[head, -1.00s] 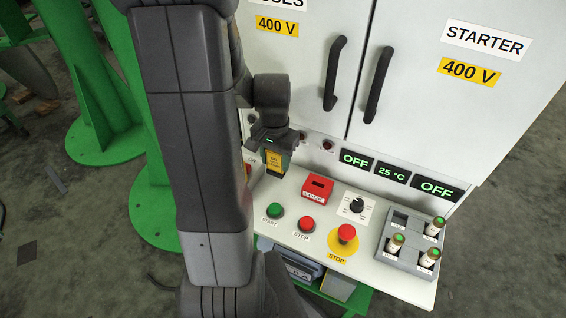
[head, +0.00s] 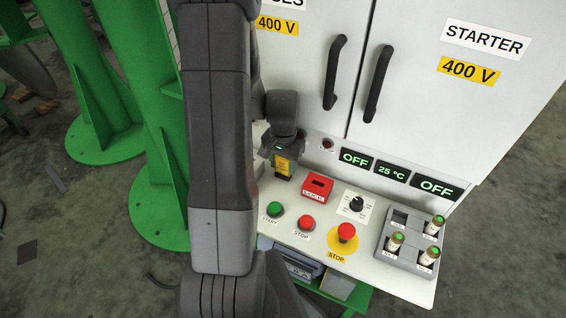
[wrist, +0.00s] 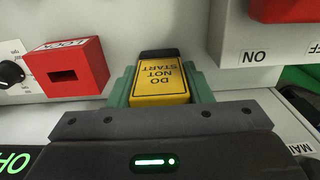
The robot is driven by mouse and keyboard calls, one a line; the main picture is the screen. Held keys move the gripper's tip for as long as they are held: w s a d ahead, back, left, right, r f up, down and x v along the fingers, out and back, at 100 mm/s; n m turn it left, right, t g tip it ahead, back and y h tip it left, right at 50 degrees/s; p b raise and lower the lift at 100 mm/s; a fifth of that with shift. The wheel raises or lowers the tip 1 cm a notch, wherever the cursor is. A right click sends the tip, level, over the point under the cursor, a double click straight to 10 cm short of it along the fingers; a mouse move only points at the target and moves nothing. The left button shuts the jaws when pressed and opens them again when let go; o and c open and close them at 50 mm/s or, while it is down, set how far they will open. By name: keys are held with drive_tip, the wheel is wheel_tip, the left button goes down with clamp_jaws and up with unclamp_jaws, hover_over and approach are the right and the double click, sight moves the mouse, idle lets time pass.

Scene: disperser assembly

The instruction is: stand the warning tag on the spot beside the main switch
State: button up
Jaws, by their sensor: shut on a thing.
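The warning tag (head: 283,166) is a yellow plate reading DO NOT START with a dark end. It also shows in the wrist view (wrist: 159,82), where its text is upside down. My gripper (head: 284,150) is shut on it; in the wrist view the green fingers (wrist: 160,93) close on its two sides. The tag hangs roughly upright at the panel's back, left of the red LOCK box (head: 317,185). I cannot tell whether it touches the panel. The main switch (wrist: 288,8), a red handle on a grey housing with ON and OFF labels, is right of the tag; my arm mostly hides it in the head view.
Green START (head: 274,209) and red STOP (head: 306,222) buttons stand in front of the tag. A selector knob (head: 356,204), a red emergency stop (head: 346,232) and a grey fuse tray (head: 401,252) lie to the right. The cabinet doors (head: 430,100) rise behind.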

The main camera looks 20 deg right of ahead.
drive_tip(key=shift+f, duration=0.25)
drive_tip(key=o, duration=1)
drive_tip(key=shift+r, duration=0.1)
wheel_tip(320, 180, up, 12)
drive_tip(key=shift+r+p, duration=0.15)
drive_tip(key=shift+p, duration=0.35)
